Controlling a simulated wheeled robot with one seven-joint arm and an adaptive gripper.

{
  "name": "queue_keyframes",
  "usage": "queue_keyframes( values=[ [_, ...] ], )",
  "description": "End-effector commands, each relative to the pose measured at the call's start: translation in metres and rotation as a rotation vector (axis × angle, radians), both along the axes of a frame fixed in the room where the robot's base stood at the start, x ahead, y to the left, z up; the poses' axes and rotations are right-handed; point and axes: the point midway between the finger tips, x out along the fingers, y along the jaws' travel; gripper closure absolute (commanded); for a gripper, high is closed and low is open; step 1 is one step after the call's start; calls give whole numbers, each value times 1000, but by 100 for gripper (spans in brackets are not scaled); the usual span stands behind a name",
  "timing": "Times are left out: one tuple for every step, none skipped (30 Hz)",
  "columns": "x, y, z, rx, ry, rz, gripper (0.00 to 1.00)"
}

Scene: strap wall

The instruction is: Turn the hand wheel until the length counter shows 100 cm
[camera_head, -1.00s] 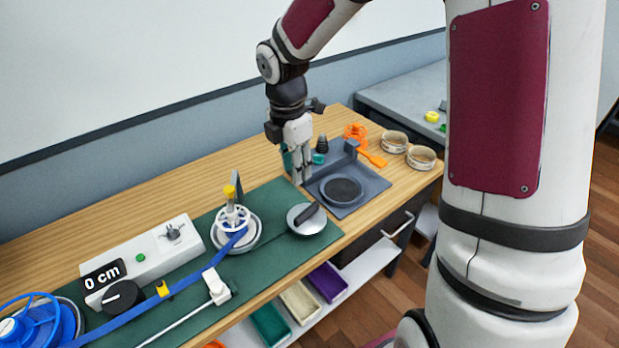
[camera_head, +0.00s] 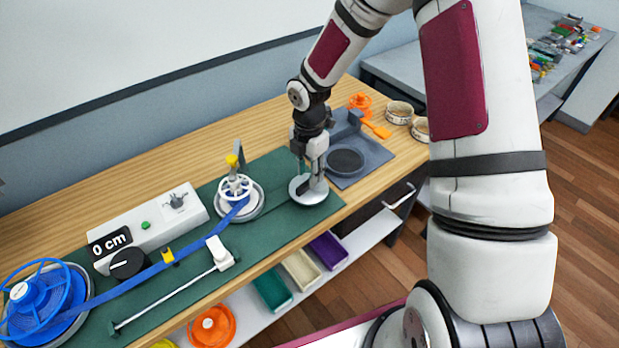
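The length counter (camera_head: 110,242) reads 0 cm on the left end of a white box. A blue strap (camera_head: 130,283) runs from a blue spool (camera_head: 40,300) at the left to a white spoked wheel (camera_head: 235,187). A yellow knob (camera_head: 233,161) stands above this wheel. To its right is a silver disc (camera_head: 302,197) with a dark bar on top, now mostly hidden by my gripper. My gripper (camera_head: 313,191) points down over this disc. I cannot tell if its fingers touch the bar or grip it. Which of the two round parts is the hand wheel is not marked.
The white box (camera_head: 165,220) carries a green button, a toggle and a black dial (camera_head: 128,263). A white rod with a slider (camera_head: 219,252) lies in front. A grey tray (camera_head: 365,160) sits right of my gripper. Coloured bins (camera_head: 328,250) are below the front edge.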

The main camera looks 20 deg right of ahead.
Motion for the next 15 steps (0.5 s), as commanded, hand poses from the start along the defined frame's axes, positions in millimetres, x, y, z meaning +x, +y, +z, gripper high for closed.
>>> queue_keyframes(
  values=[
    [-1,1,-7,0,1,2,67],
    [-1,1,-11,0,2,2,67],
    [-1,1,-15,0,2,1,67],
    [-1,1,-18,0,1,1,67],
    [0,1,-21,1,0,1,67],
    [0,1,-24,1,0,1,67],
    [0,0,-25,0,0,1,67],
    [0,0,-27,0,0,1,67],
    [0,0,-28,-1,0,0,67],
    [0,0,-29,-1,0,0,67],
    [0,0,-29,0,-1,0,67],
    [0,0,-30,0,-1,0,67],
    [0,0,-30,0,-1,0,67],
    [0,0,-30,0,-1,0,67],
    [0,0,-30,0,-1,0,67]
  ],
)
